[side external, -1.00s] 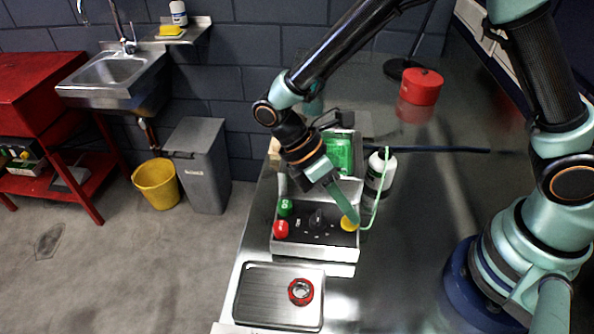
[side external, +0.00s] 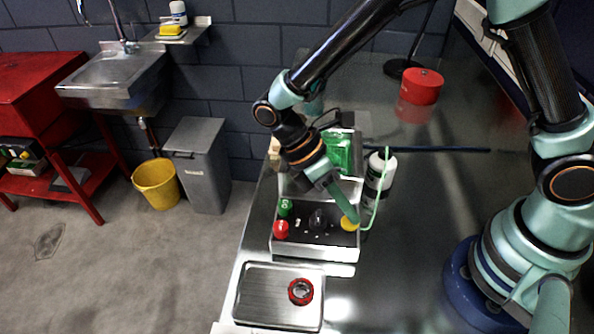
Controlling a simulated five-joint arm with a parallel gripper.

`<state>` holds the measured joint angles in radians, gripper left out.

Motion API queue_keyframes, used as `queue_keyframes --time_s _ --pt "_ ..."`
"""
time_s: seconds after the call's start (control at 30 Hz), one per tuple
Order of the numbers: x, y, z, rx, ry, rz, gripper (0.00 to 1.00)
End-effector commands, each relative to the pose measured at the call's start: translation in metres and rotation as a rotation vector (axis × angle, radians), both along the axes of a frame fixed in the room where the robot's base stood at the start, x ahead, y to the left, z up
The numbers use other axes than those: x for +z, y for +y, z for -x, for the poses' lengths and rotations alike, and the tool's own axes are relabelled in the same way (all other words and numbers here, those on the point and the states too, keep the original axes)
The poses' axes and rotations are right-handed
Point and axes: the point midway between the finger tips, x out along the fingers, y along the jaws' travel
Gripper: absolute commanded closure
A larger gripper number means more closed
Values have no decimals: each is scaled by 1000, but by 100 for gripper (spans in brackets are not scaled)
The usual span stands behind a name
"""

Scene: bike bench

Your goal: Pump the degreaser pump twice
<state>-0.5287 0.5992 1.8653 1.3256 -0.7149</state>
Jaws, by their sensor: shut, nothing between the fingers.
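A control box (side external: 290,240) stands on the metal bench, with a green button (side external: 285,207), a red button (side external: 281,229), a black knob (side external: 317,219) and a yellow button (side external: 348,225) on its dark top. My gripper (side external: 354,220) is shut and empty, pointing down at the yellow button. Its tip overlaps the button's edge; I cannot tell whether it touches. A thin pale green curved piece passes in front of the bottle. No part is clearly labelled as the degreaser pump.
A metal tray (side external: 262,296) holding a red-rimmed ring part (side external: 300,291) lies in front of the box. A red lidded pot (side external: 421,86) sits far back. The bench right of the box is mostly clear.

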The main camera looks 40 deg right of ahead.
Motion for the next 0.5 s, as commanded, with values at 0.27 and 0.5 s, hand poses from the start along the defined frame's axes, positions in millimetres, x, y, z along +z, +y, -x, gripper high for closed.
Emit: queue_keyframes --time_s 0.27,0.5 --pt "-1 0 0 0 -1 -1 100" --pt "-9 1 1 3 -3 0 100"
